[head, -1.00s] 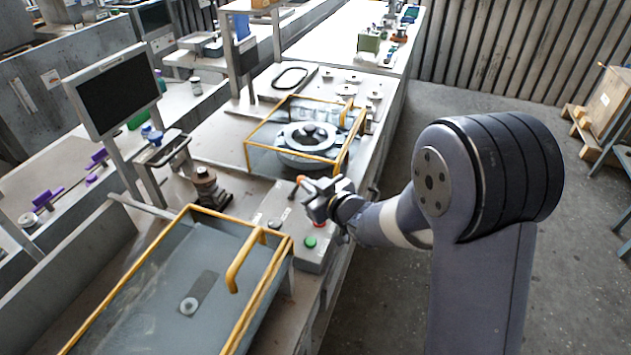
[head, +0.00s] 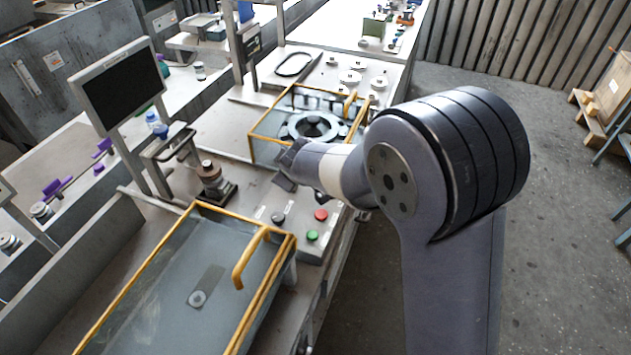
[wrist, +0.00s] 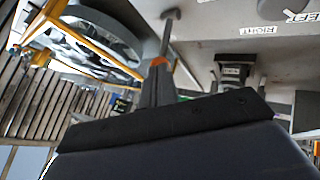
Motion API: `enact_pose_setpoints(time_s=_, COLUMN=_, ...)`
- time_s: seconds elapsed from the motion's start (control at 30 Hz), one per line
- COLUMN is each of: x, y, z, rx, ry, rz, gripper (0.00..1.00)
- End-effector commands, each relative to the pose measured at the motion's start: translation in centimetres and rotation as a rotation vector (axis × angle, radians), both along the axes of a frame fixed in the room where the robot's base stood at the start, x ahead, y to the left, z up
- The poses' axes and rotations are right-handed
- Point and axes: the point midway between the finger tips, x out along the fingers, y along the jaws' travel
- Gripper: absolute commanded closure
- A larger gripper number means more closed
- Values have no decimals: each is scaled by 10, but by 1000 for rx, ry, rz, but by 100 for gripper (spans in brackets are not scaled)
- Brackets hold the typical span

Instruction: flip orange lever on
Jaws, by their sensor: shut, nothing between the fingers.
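The lever shows in the wrist view as a thin grey rod (wrist: 167,36) rising from a grey panel, with an orange end (wrist: 158,62) at my fingertips. My gripper (wrist: 157,72) is shut, its fingers together and overlapping the orange end in that view. I cannot tell whether they touch it. In the head view my gripper (head: 284,181) is over the far part of the control box (head: 295,226), and the lever is hidden there behind my gripper and wrist.
The box carries a red button (head: 321,214), a green button (head: 312,235) and a dark knob (head: 277,218). A yellow-framed clear guard (head: 240,268) stands nearer, and another yellow-framed enclosure (head: 262,145) around a round grey housing (head: 313,126) is beyond. A monitor (head: 120,86) stands left.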

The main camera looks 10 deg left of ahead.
Motion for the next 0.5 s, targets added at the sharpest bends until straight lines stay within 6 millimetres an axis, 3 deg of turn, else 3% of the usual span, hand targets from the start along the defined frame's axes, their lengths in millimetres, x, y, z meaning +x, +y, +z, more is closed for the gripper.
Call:
enact_pose_setpoints(time_s=0.23, x=2, y=15, z=-4, rx=-6, ry=1, rz=0, gripper=100)
enact_pose_setpoints(time_s=0.5, x=2, y=13, z=1, rx=-5, ry=1, rz=-1, gripper=100)
